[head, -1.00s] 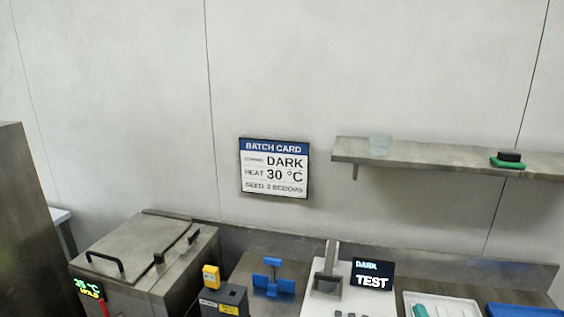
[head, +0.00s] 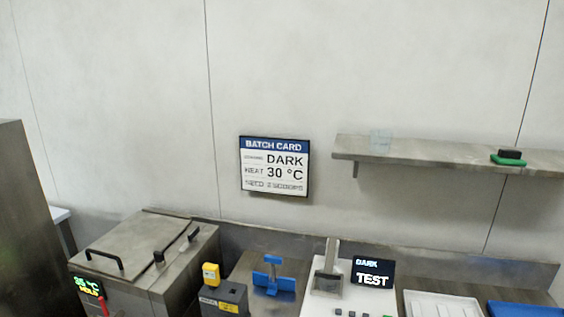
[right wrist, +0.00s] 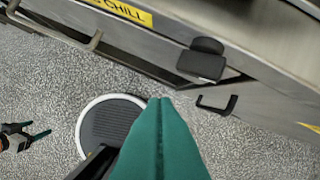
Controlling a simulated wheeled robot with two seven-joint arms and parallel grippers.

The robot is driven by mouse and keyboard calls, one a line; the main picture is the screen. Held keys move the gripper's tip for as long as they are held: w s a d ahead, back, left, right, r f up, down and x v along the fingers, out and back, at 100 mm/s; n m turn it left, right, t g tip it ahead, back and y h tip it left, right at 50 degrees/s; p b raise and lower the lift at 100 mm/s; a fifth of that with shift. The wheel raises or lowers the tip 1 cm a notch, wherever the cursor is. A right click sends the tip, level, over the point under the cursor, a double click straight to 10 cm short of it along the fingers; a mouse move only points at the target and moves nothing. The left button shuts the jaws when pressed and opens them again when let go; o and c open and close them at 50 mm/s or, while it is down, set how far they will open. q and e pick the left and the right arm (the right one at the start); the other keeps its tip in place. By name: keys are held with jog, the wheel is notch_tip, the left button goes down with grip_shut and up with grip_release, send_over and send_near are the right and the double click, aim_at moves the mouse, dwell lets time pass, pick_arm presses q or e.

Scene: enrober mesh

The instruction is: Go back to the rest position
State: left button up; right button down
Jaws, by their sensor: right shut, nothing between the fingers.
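My right gripper (right wrist: 160,101) shows in the right wrist view as two long green fingers pressed together with nothing between them. It points over the grey speckled floor, apart from the steel cabinet front (right wrist: 240,50) above it in the picture. My left gripper (right wrist: 36,130) shows small at the left edge of that view, its green fingers spread and nothing seen between them. Neither gripper shows in the head view.
A shelf (head: 440,153) is on the wall. A bar handle (right wrist: 60,40) and black latch (right wrist: 202,60) jut from the cabinet.

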jog(key=s+f+g+b, duration=0.1)
jog(key=s+f+b, duration=0.25)
jog(key=f, duration=2.25)
pick_arm(q)
notch_tip(320, 180, down, 6)
jog(key=shift+r+b, duration=0.25)
jog(key=shift+b, duration=0.6)
pick_arm(e)
jog(key=s+d+f+g, duration=0.1)
jog(key=s+d+f, duration=0.2)
jog(key=s+f, duration=1.2)
jog(key=shift+s, duration=0.3)
pick_arm(q)
jog(key=shift+c, duration=0.4)
pick_arm(e)
jog(key=shift+d, duration=0.1)
